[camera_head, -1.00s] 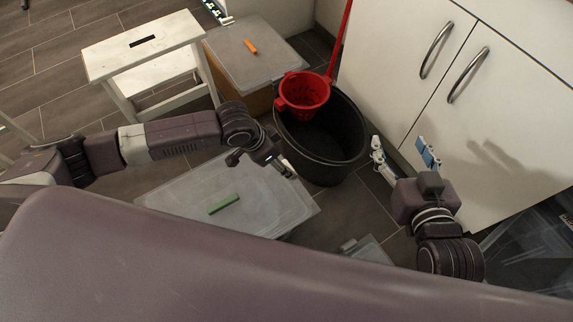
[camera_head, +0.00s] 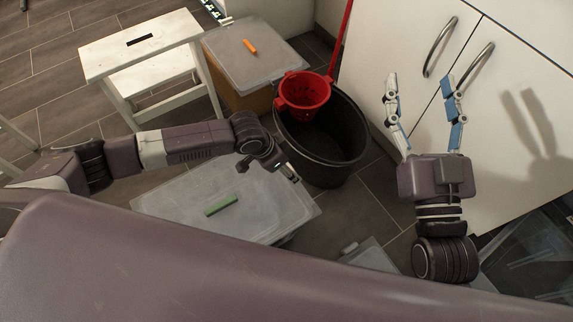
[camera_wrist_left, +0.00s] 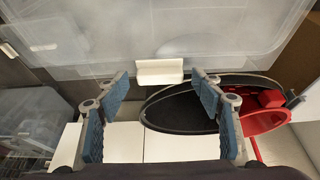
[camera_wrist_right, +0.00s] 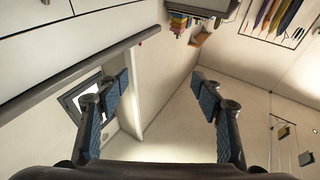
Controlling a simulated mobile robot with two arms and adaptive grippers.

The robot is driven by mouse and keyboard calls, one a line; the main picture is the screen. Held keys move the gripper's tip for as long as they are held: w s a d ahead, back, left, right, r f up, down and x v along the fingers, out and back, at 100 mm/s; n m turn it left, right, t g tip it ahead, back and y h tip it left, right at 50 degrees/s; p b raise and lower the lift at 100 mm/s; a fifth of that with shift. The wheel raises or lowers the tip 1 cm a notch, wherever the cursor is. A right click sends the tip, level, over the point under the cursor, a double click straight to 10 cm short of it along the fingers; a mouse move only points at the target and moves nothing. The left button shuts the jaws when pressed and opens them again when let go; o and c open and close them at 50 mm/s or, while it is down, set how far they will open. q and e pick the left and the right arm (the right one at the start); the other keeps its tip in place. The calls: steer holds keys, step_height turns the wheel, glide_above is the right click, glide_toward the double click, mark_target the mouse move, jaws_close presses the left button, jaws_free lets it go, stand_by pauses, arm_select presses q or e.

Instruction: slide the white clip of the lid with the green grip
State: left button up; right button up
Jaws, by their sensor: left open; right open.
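The translucent lid (camera_head: 170,200) with the green grip (camera_head: 221,205) lies on a box on the floor, left of centre in the head view. In the left wrist view a white clip (camera_wrist_left: 160,70) sits at the near edge of a translucent lid (camera_wrist_left: 215,45). My left gripper (camera_wrist_left: 160,90) is open, with the clip between and just beyond its fingertips; no contact shows. In the head view my left gripper (camera_head: 290,176) is at the lid's right side, and the clip cannot be made out there. My right gripper (camera_head: 421,88) is open, empty and raised in front of the cabinet.
A second lid (camera_head: 275,65) with an orange grip (camera_head: 250,46) is at the back. A black bucket (camera_head: 320,150) with a red strainer (camera_head: 304,90) stands right of the green-grip lid. A white stool (camera_head: 165,40) is back left, white cabinet doors (camera_head: 460,120) are right.

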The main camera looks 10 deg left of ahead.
arm_select(q)
jaws_close()
steer(key=shift+w+d+p, duration=0.7)
steer(key=shift+d+p, duration=0.05)
steer(key=shift+p, duration=0.1)
arm_select(e)
step_height(320, 180, down, 9)
steer(key=d+g+h, duration=0.1)
steer(key=g, duration=0.3)
steer(key=shift+w+r, duration=0.15)
steer(key=shift+r, duration=0.05)
arm_select(q)
jaws_free()
steer(key=v, duration=1.2)
